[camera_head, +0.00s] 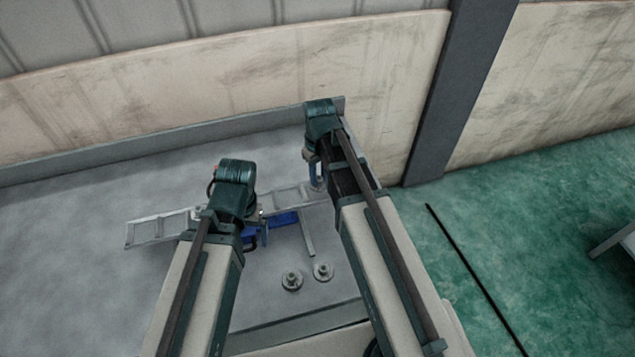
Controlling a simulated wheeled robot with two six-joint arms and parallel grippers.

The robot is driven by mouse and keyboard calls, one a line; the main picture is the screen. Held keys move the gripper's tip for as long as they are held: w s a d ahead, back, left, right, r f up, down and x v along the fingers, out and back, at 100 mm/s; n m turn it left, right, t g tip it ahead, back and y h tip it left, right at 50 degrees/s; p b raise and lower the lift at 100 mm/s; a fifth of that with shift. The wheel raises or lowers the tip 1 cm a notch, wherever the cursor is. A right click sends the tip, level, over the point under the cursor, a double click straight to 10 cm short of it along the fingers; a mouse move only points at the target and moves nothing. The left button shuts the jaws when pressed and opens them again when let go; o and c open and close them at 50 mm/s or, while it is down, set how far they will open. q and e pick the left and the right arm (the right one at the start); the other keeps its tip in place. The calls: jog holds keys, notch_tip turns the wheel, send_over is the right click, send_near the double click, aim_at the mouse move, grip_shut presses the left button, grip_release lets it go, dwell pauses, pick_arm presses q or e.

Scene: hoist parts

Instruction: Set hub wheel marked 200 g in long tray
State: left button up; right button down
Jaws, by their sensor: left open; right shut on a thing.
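The long tray (150,232) is a narrow grey tray with compartments, lying across the table behind my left gripper. Two grey hub wheels with raised centres, one on the left (291,281) and one on the right (323,271), stand on the table nearer me. Their marks are too small to read. My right gripper (317,180) is shut on a small grey part, apparently a hub wheel, at the tray's right end. Whether that part touches the tray I cannot tell. My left gripper (266,229) is open in front of the tray's middle, partly hidden by its arm.
A thin grey bar (307,234) lies on the table, running from the tray towards me. A low rim (130,136) and a wall stand behind the table. The table's left side (60,280) is clear. Green floor (540,230) lies to the right.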

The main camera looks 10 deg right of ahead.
aim_at(318, 178)
jog(key=shift+f+b, duration=1.3)
jog(key=shift+f, duration=0.25)
jog(key=shift+f, duration=0.2)
jog(key=c, duration=0.6)
grip_release()
jog(key=shift+r, duration=0.2)
notch_tip(318, 178, up, 12)
jog(key=p, duration=1.2)
jog(key=shift+h, duration=0.6)
jog(key=s+a, duration=0.3)
jog(key=s, duration=0.1)
jog(key=s+a, duration=0.4)
jog(key=s, duration=0.1)
jog(key=s+a, duration=0.3)
jog(key=s, duration=0.2)
jog(key=shift+s+a, duration=0.15)
jog(key=shift+a, duration=0.15)
